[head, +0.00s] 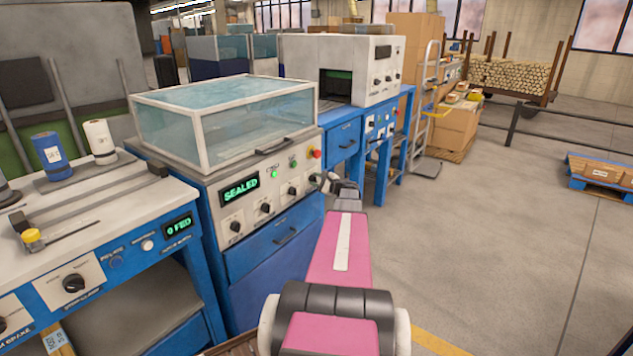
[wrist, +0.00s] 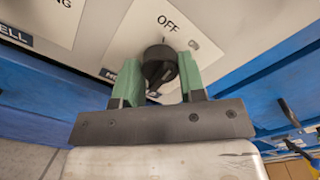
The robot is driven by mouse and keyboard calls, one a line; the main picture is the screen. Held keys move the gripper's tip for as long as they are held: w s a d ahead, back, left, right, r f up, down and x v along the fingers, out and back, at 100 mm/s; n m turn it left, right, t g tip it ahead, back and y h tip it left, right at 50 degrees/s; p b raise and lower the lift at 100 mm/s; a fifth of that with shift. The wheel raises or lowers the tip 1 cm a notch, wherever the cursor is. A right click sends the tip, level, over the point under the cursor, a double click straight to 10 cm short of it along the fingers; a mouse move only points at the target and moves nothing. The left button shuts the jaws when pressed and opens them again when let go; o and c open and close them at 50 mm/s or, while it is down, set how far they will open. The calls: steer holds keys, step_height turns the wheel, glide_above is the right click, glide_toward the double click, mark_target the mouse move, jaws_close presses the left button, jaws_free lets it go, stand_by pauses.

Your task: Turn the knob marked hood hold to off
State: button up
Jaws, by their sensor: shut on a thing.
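In the wrist view, a black round knob (wrist: 158,66) sits on a pale plate with the word OFF printed above it. The two green fingers of my gripper (wrist: 157,76) are on either side of it, shut on it. The name label below the knob is mostly hidden by the fingers, so I cannot read all of it. I cannot tell for sure where the knob's pointer stands. In the head view, my gripper (head: 328,181) is at the right end of the knob row on the sealed hood's front panel (head: 222,217).
The machine carries a clear-walled hood (head: 225,120), a green SEALED display (head: 241,189), other black knobs (head: 265,208) and a red button (head: 316,154). A blue-legged bench (head: 135,245) stands at left. The floor (head: 500,230) at right is open.

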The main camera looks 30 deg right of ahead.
steer(key=shift+n, duration=1.9)
steer(key=o, duration=0.9)
steer(key=v, duration=1.1)
steer(key=shift+a, duration=0.1)
